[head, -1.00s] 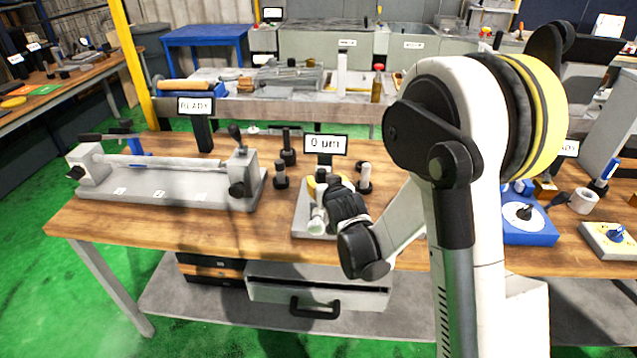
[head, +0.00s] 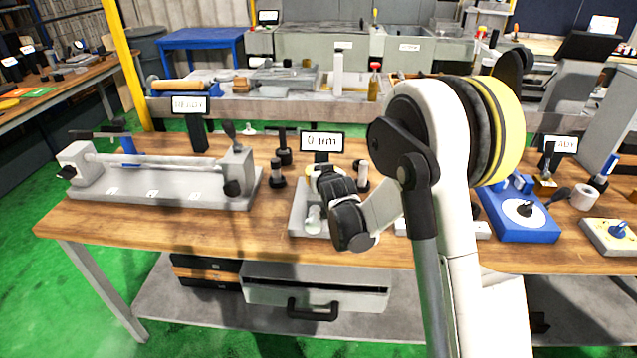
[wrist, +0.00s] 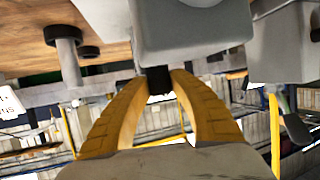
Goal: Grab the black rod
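My gripper (wrist: 160,74) shows two yellow fingers in the wrist view. Their tips are a little apart, on either side of a short black piece (wrist: 159,82) below a grey block (wrist: 190,28). I cannot tell whether the fingers press on this piece, or whether it is the black rod's end. In the head view my dark gripper (head: 328,186) is over the small grey fixture (head: 298,222) in front of the "0 µm" display (head: 322,142), and hides part of it. Two black upright posts, one farther back (head: 283,148) and one nearer (head: 277,174), stand left of it.
A long grey bench device (head: 150,190) with a horizontal rod stands on the left of the wooden table (head: 200,232). A blue block (head: 520,218) is farther right. A drawer (head: 315,290) sits below.

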